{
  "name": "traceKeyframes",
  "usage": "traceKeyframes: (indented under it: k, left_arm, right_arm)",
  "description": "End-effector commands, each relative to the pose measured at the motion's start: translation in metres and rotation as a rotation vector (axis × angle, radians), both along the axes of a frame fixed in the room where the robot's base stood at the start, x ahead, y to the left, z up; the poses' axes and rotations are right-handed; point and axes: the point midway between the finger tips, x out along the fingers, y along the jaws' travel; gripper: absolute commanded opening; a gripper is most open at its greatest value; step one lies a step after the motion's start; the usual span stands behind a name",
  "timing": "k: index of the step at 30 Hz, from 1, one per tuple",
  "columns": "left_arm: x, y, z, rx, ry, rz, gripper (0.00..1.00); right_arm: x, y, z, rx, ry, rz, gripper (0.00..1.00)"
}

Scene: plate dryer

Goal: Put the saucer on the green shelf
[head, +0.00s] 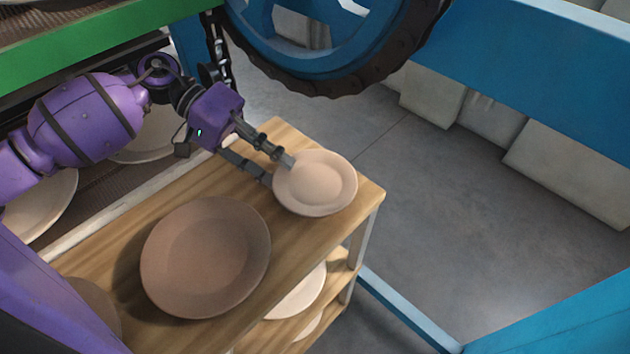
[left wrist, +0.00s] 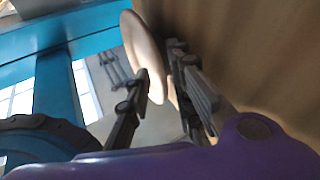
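The saucer is a small pale pinkish dish (head: 315,185) near the far right corner of the wooden table top. It shows nearly edge-on in the left wrist view (left wrist: 143,50). My left gripper (head: 279,170) is at its left rim, with the fingers apart. One finger overlaps the top of the rim and the other is at its lower left side. In the left wrist view the rim lies between the fingers; firm contact cannot be told. The green shelf (head: 110,30) is a green-edged rack at the upper left. My right gripper is not in view.
A large brown plate (head: 205,257) lies on the wooden table (head: 130,219) near the saucer. More plates sit on the table's lower shelf (head: 300,292) and on a rack at left. A blue wheel with a dark chain (head: 335,50) hangs above the saucer.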

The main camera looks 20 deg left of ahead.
Motion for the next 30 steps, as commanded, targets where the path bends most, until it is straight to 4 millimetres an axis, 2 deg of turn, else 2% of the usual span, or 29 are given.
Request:
traceKeyframes:
  k: [3,10,15,30]
  left_arm:
    - [0.0004,-0.0079,-0.0039,0.000,-0.001,0.000,0.21]
    - [0.0003,-0.0087,-0.0050,0.000,0.000,0.001,0.21]
    - [0.0003,-0.0086,-0.0049,0.000,0.000,0.001,0.00]
    - [0.0005,-0.0085,-0.0024,-0.001,-0.001,0.002,0.00]
  right_arm:
    - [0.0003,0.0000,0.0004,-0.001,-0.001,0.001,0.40]
    - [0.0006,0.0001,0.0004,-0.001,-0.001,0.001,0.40]
    - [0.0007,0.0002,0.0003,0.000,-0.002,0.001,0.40]
    - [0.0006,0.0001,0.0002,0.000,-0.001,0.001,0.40]
